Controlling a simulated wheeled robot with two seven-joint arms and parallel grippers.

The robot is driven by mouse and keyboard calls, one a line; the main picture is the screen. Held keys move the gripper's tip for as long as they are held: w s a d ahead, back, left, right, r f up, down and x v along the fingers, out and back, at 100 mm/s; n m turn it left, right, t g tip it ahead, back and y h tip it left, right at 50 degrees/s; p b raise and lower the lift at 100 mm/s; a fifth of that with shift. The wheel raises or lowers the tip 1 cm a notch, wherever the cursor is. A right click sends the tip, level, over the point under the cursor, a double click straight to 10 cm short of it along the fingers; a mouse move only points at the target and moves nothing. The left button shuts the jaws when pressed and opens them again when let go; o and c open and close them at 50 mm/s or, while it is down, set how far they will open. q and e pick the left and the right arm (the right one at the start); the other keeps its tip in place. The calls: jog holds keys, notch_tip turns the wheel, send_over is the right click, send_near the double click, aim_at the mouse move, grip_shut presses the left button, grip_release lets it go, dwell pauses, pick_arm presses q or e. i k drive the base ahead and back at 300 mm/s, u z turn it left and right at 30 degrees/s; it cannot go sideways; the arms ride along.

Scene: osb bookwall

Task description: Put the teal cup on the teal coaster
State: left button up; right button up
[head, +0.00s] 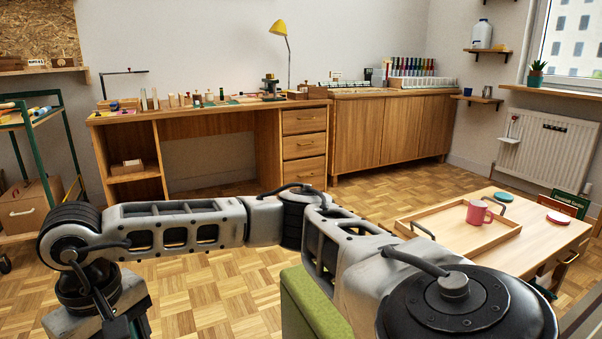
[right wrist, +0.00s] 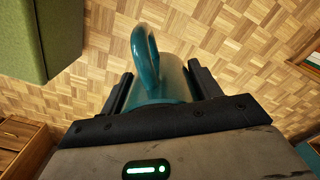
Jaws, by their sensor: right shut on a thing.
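The teal cup (right wrist: 167,88) is between the fingers of my right gripper (right wrist: 160,90) in the right wrist view, its handle toward the top of that view. The gripper is shut on it and holds it above the parquet floor. In the head view the arm reaches to the lower left; the cup and fingertips are out of frame there. The teal coaster (head: 503,197) lies flat and bare on the low wooden table (head: 545,240) at the right, beyond the tray. My left gripper is not in view.
A wooden tray (head: 428,237) on that table holds a pink mug (head: 476,213). A red coaster (head: 558,218) lies right of it. A green upholstered block (head: 310,300) stands on the floor before the table; it also shows in the right wrist view (right wrist: 45,35). Open floor lies toward the desk (head: 215,120).

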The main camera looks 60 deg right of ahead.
aim_at(502, 194)
jog(key=z, duration=1.1)
jog(key=i, duration=4.5)
jog(key=z, duration=3.1)
jog(key=i, duration=3.75)
jog(key=z, duration=1.75)
